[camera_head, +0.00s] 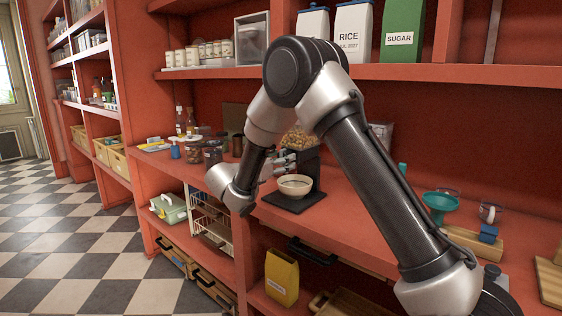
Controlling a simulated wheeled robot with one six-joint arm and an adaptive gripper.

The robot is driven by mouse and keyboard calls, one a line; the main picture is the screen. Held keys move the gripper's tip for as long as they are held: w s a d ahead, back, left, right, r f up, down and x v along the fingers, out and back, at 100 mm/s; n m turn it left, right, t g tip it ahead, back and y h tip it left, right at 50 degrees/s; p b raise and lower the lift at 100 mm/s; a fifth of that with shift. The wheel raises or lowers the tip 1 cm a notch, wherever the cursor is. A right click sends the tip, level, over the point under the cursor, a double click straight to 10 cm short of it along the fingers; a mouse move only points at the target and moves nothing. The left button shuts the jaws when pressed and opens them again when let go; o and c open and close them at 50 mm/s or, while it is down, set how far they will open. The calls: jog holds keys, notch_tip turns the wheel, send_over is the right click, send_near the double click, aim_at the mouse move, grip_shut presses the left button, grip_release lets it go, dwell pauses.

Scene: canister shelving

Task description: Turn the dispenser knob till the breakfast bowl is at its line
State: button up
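The breakfast bowl (295,186) is a small pale bowl with a dark line inside near its rim. It sits upright on the black base (297,203) of the dispenser on the red counter. The dispenser's clear hopper (298,139) holds brown cereal above a dark body (308,163). My gripper (287,160) is small in view, at the dispenser's left front, just above and behind the bowl. The knob is not clearly visible behind my gripper. I cannot tell whether the fingers touch it or how far they are closed. The bowl's fill level is too small to read.
Jars (212,152) and bottles (185,121) stand left on the counter. White RICE (353,30) and green SUGAR (402,30) packages stand on the shelf above. A yellow package (282,277) is below.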

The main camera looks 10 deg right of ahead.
jog(key=shift+d, duration=0.1)
jog(key=c, duration=0.9)
jog(key=shift+w+m, duration=0.1)
jog(key=shift+m, duration=0.7)
jog(key=shift+c, duration=0.2)
jog(key=o, duration=0.9)
jog(key=shift+o, duration=0.2)
jog(key=v, duration=1.2)
